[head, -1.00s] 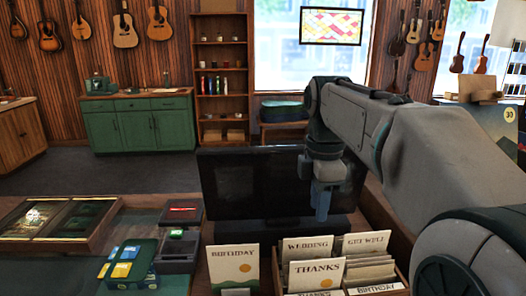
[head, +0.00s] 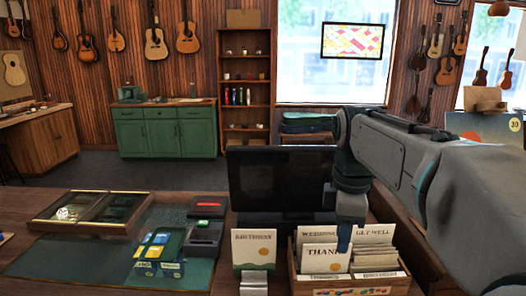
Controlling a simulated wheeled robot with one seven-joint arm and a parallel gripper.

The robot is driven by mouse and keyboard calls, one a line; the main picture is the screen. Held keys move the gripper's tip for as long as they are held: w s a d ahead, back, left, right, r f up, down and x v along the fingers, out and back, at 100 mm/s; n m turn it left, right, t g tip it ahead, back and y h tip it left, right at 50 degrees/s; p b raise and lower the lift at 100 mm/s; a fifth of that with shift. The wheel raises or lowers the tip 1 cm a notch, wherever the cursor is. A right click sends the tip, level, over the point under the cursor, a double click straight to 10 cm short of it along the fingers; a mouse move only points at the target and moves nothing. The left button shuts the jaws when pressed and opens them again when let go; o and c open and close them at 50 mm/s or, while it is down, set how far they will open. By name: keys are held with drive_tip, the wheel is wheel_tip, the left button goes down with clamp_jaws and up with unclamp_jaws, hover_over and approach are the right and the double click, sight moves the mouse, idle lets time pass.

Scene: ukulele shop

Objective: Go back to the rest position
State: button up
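My gripper (head: 345,238) hangs down at the end of my arm in the head view, in front of the dark monitor's right side and over the wooden box of greeting cards (head: 395,287). Its tip overlaps the "THANKS" card (head: 325,259) in the picture; I cannot tell whether it touches. The fingers are small and seen from the side, so I cannot tell whether they are open or shut. No held object shows.
The counter holds a dark monitor (head: 281,182), a birthday card on a stand (head: 254,249), a card terminal (head: 207,222), a blue-and-yellow packet holder (head: 160,252) and a glass-topped display case (head: 88,211). A green cabinet (head: 165,132) and shelf stand behind.

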drive_tip(key=s+f+m+t, duration=0.2)
drive_tip(key=s+f+m, duration=1.1)
drive_tip(key=m, duration=0.2)
drive_tip(key=shift+f+t, duration=0.4)
drive_tip(key=shift+a, duration=0.2)
idle(0.5)
